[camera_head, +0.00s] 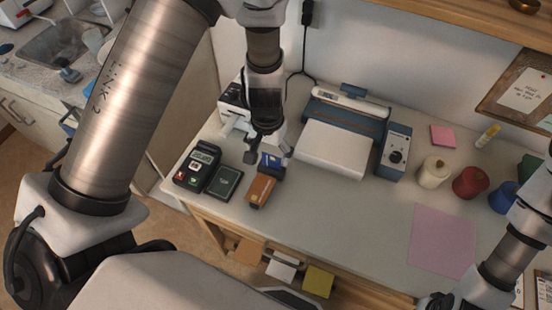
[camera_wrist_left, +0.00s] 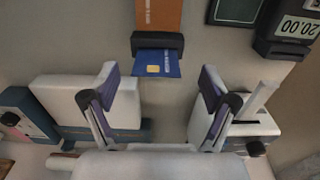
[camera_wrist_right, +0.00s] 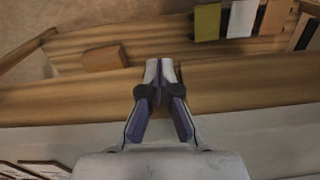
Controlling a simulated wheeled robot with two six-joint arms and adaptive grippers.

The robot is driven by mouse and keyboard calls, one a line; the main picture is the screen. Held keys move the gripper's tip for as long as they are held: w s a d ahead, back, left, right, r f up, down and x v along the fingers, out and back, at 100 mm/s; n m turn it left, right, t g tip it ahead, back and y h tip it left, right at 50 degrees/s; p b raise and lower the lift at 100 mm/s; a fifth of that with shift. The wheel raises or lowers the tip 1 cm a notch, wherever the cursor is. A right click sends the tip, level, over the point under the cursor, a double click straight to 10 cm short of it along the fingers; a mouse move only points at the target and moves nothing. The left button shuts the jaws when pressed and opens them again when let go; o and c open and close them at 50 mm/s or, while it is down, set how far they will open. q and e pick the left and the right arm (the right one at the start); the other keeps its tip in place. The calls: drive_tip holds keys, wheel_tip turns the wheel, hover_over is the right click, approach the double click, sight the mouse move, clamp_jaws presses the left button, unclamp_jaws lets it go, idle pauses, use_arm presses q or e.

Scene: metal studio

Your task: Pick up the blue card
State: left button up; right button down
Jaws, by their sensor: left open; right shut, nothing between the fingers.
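The blue card (camera_head: 272,164) pokes out of the back end of a dark-ended orange holder (camera_head: 262,189) on the table. In the left wrist view the card (camera_wrist_left: 157,64) shows a gold chip, with its other end hidden in the holder's black slot (camera_wrist_left: 157,42). My left gripper (camera_head: 269,154) is open above the card. In the left wrist view its fingers (camera_wrist_left: 160,77) stand apart to both sides of the card, touching nothing. My right gripper (camera_wrist_right: 158,66) is shut and empty by the table's front wooden edge.
A card terminal (camera_head: 197,165) and a dark green pad (camera_head: 224,182) lie left of the holder. A white and blue machine (camera_head: 335,147) stands to the right. Spools and a pink sheet (camera_head: 442,240) are farther right. The front middle of the table is clear.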

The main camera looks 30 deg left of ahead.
sight(271, 161)
use_arm(q)
drive_tip(key=f, duration=0.3)
drive_tip(key=w+f+b, duration=0.1)
drive_tip(key=shift+d+f, duration=0.3)
drive_tip(key=shift+f, duration=0.05)
drive_tip(key=shift+a+r, duration=0.1)
drive_tip(key=shift+s, duration=0.2)
drive_tip(key=shift+c, duration=1.4)
drive_tip(key=c, duration=0.5)
drive_tip(key=shift+r, duration=0.1)
